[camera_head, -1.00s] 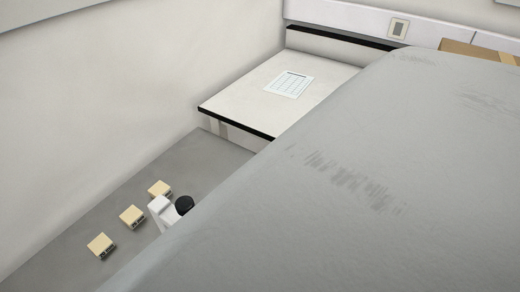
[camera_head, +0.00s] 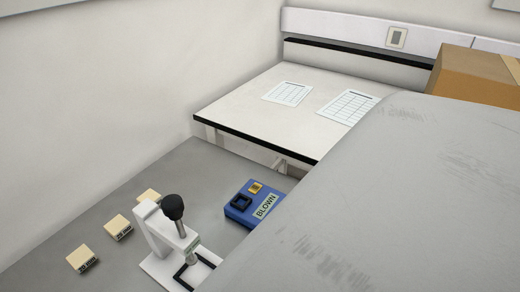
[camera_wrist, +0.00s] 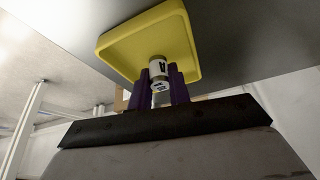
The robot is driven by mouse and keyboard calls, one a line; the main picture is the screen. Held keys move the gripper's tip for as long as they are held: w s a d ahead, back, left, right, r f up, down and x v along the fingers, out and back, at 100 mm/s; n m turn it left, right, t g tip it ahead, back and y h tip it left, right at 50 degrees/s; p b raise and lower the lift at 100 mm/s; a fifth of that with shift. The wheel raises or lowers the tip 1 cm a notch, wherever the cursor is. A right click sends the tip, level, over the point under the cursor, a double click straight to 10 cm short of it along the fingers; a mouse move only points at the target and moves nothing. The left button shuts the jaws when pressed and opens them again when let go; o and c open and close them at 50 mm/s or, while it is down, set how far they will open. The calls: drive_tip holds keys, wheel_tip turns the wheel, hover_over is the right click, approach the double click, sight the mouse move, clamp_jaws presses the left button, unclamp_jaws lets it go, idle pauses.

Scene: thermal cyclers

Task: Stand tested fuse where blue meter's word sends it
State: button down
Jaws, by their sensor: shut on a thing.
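My gripper (camera_wrist: 160,88) shows in the wrist view, its purple fingers shut on a small pale cylindrical fuse (camera_wrist: 158,68) with dark marks. The fuse's end is in front of a yellow square tray (camera_wrist: 188,20) on a grey surface; I cannot tell whether they touch. In the head view the blue meter (camera_head: 236,213) stands on the grey surface and its label reads BLOWN. It has a black square socket and a small orange display. My gripper and the fuse do not show in the head view.
A white clamp stand with a black knob (camera_head: 172,206) stands beside the meter. Several labelled cream blocks (camera_head: 118,228) line up at the left. A white table (camera_head: 245,108) with printed sheets (camera_head: 287,93) is behind, and a cardboard box (camera_head: 470,75) is at the right.

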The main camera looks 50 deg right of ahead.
drive_tip(key=shift+f, duration=0.1)
drive_tip(key=shift+f, duration=0.2)
drive_tip(key=c, duration=1.3)
unclamp_jaws()
drive_tip(key=shift+a+r, duration=0.15)
drive_tip(key=shift+r, duration=0.35)
drive_tip(key=v, duration=0.4)
drive_tip(key=shift+w+a+r+b, duration=0.15)
drive_tip(key=shift+a+b, duration=0.15)
drive_tip(key=shift+a, duration=0.2)
drive_tip(key=a, duration=0.3)
drive_tip(key=a+b, duration=0.1)
drive_tip(key=a, duration=0.3)
drive_tip(key=w+a, duration=0.1)
drive_tip(key=a, duration=0.3)
drive_tip(key=shift+b, duration=0.35)
